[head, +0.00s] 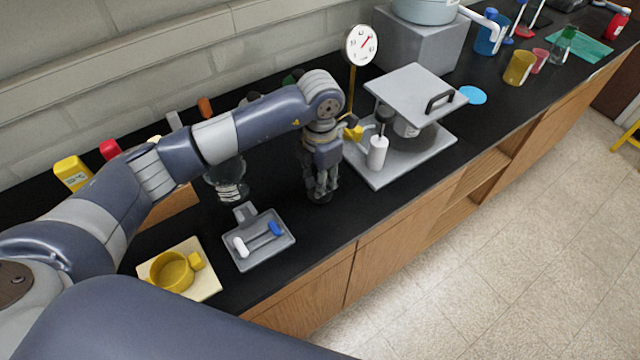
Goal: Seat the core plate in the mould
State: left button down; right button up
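My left gripper (322,190) points straight down over the black bench, left of the grey frame. Its fingers look close together, with a dark round shape at their tips; I cannot tell whether they hold it. The frame has a flat base plate (378,178), a raised top plate (412,84) with a black handle, and a dark round body (408,136) between them, partly hidden by the top plate. I cannot tell for sure which parts are the mould and the core plate. My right gripper is not in view.
A grey tray (246,263) holds a white and a blue piece. A yellow cup (172,271) stands on a cream board. A white bottle (377,153) stands on the frame's base. A dial gauge (361,45) rises behind. Cups and bottles stand far right.

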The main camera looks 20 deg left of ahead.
pick_arm(q)
jog(key=shift+r+b, duration=0.3)
jog(key=shift+r, duration=0.1)
jog(key=shift+w+r+b, duration=0.1)
jog(key=shift+r+b, duration=0.3)
jog(key=shift+r, duration=0.1)
jog(key=s+d+r+b, duration=0.2)
jog(key=s+d+b, duration=0.3)
jog(key=s+d, duration=0.5)
jog(key=shift+s+d+b, duration=0.3)
jog(key=shift+s+d, duration=0.05)
jog(key=shift+d, duration=0.7)
